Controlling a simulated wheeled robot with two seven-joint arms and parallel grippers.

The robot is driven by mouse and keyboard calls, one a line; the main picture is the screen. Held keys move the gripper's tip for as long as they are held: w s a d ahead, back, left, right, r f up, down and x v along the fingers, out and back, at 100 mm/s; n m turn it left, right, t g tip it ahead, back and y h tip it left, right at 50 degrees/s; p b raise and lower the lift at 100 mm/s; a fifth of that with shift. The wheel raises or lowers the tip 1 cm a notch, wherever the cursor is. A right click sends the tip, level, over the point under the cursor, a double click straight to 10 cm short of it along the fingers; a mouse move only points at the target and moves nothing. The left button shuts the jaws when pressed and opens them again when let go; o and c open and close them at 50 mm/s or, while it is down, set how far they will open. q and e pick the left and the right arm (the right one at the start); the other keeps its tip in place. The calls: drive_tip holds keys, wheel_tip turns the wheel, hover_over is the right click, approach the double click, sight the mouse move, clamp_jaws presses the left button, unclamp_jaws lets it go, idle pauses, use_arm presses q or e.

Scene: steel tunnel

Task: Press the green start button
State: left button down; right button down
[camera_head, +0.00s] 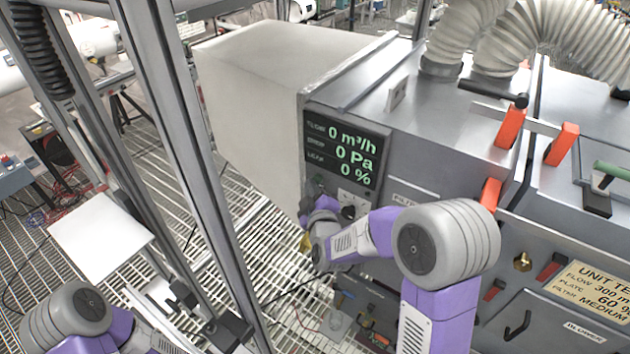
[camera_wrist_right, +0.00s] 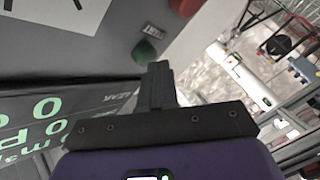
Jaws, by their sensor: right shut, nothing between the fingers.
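The green start button (camera_wrist_right: 145,51) shows in the right wrist view as a small dark green cap on the grey panel, beside a small label (camera_wrist_right: 154,31). My right gripper (camera_wrist_right: 160,72) is shut and empty. Its fingertips lie just below and to the right of the button in that view and cover part of it; I cannot tell whether they touch it. In the head view my right wrist is at the panel's left edge below the display, and it hides the button. My left arm shows at the lower left of the head view, its gripper out of view.
A black display (camera_head: 343,151) with green digits sits on the grey machine (camera_head: 440,130). A red part (camera_wrist_right: 186,6) lies beyond the button in the wrist view. A metal frame post (camera_head: 190,150) stands between my arms. A white plate (camera_head: 101,238) is at left.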

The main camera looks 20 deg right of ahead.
drive_tip(key=shift+w+d, duration=0.1)
idle(0.4)
drive_tip(key=shift+w+d, duration=0.15)
drive_tip(key=shift+d, duration=0.1)
drive_tip(key=shift+s+a+b, duration=0.2)
drive_tip(key=shift+a+b, duration=0.05)
drive_tip(key=shift+b, duration=0.1)
idle(0.4)
drive_tip(key=s+a, duration=0.3)
drive_tip(key=a, duration=0.1)
drive_tip(key=shift+s+a, duration=0.35)
drive_tip(key=shift+a, duration=0.05)
idle(0.6)
